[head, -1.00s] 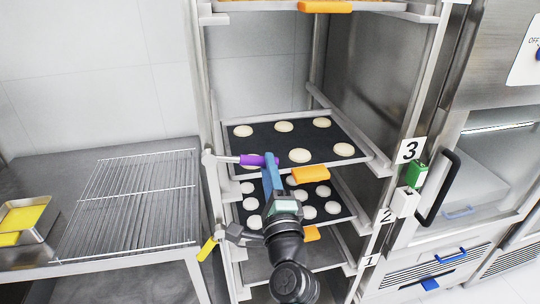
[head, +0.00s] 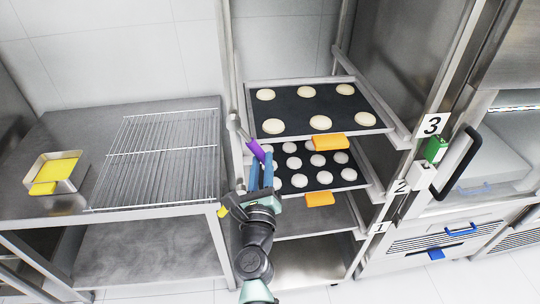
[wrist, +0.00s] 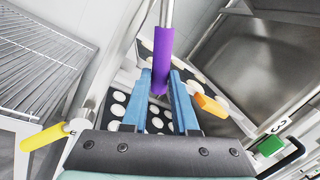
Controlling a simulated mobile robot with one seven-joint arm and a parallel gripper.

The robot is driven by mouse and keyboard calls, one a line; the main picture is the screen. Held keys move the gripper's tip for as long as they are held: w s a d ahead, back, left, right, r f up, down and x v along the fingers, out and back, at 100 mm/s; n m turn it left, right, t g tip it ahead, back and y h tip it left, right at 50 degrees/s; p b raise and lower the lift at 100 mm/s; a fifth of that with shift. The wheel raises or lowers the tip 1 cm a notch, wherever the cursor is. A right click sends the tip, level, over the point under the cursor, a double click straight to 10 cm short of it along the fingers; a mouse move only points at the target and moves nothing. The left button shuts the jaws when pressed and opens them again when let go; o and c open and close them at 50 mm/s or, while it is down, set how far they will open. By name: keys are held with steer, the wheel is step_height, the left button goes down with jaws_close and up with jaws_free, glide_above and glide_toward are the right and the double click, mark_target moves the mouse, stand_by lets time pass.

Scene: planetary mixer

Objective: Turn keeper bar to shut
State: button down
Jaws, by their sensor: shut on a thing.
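The keeper bar (head: 241,133) is a metal rod with a purple grip (head: 257,151), mounted at the left front post of the tray rack. In the head view it slants down and right from its pivot, beside the left edge of the upper tray of dough rounds. My gripper (head: 262,168) has its blue fingers closed about the end of the purple grip. In the wrist view the purple grip (wrist: 162,55) runs down between the fingertips (wrist: 163,85). The fingers hide part of its lower end.
The rack holds trays with orange tabs (head: 329,142) right of my gripper. A yellow-handled lever (wrist: 45,137) is at lower left in the wrist view. A steel table with a wire rack (head: 160,155) stands left. Number plate 3 (head: 432,125) is at right.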

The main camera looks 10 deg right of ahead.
steer(key=shift+a+f+m, duration=0.25)
steer(key=shift+a+m, duration=0.2)
steer(key=shift+m, duration=0.05)
steer(key=c, duration=0.7)
jaws_free()
steer(key=shift+a, duration=0.1)
steer(key=shift+s, duration=0.1)
steer(key=s, duration=0.4)
steer(key=s+a, duration=0.1)
steer(key=s, duration=0.3)
steer(key=s+a+f, duration=0.1)
steer(key=s, duration=0.3)
steer(key=shift+s+a+p, duration=0.15)
steer(key=shift+s+p, duration=0.1)
steer(key=shift+p, duration=0.1)
